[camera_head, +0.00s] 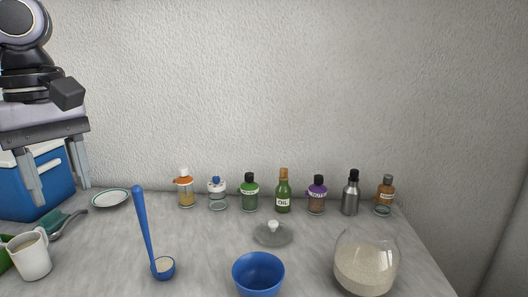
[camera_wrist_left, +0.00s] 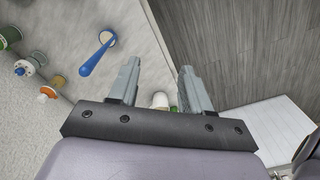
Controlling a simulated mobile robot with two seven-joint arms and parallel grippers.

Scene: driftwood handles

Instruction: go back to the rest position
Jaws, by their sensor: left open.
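My left gripper (camera_head: 55,180) is raised at the left of the head view, with its two fingers apart and pointing down. Nothing is between the fingers. In the left wrist view the open fingers (camera_wrist_left: 155,85) also show, with the counter edge and the floor beyond them. My right gripper is in neither view.
The counter holds a blue ladle (camera_head: 146,235), a blue bowl (camera_head: 258,273), a glass bowl of grain (camera_head: 366,265), a lid (camera_head: 273,233), a white mug (camera_head: 31,257) and a plate (camera_head: 111,198). Several bottles stand along the wall. A blue box (camera_head: 30,190) is behind my left gripper.

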